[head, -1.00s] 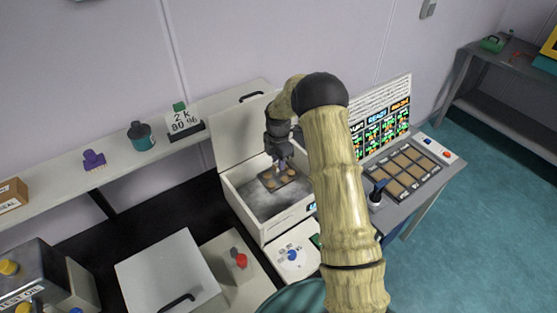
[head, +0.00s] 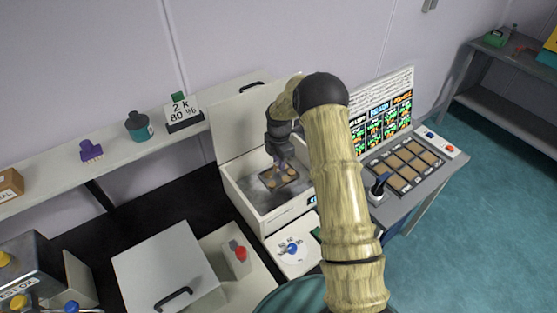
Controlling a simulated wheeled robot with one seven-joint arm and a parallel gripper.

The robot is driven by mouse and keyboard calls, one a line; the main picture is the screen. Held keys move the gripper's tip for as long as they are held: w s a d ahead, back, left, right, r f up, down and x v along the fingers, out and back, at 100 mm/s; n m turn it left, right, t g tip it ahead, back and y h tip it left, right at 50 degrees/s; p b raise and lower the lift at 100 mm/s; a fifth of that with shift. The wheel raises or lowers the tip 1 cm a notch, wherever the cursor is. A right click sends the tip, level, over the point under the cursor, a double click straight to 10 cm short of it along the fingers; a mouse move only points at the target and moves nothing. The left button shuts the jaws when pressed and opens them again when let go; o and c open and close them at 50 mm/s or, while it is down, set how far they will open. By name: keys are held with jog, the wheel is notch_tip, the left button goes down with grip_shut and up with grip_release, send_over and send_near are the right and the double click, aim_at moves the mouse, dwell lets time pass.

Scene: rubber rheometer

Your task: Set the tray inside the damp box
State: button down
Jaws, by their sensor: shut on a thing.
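The damp box (head: 256,228) is a white box with its lid (head: 238,130) raised at the back. Its inside is grey and misty. The tray (head: 269,183) is a small dark plate with tan round pieces on it. It is inside the opening of the damp box, towards the back; I cannot tell whether it touches the floor. My gripper (head: 281,167) points down into the box from above and is shut on the tray. My arm hides the right part of the box.
A control console (head: 412,187) with a joystick (head: 379,186) stands to the right. A closed white lid with a handle (head: 173,297) is at front left. A shelf behind holds a teal jar (head: 139,126), a purple item (head: 91,151) and a sign (head: 181,110).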

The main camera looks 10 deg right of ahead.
aim_at(279, 174)
jog(key=shift+f+b, duration=2)
jog(key=shift+f, duration=1.4)
jog(key=c, duration=1.2)
grip_release()
jog(key=shift+r, duration=0.1)
jog(key=shift+o, duration=0.2)
jog(key=shift+r+p, duration=0.6)
jog(key=shift+r, duration=0.25)
jog(key=shift+s+r+p, duration=0.1)
jog(key=shift+r+p, duration=0.35)
jog(key=shift+r, duration=0.25)
jog(key=shift+r+p, duration=0.8)
jog(key=shift+r, duration=0.65)
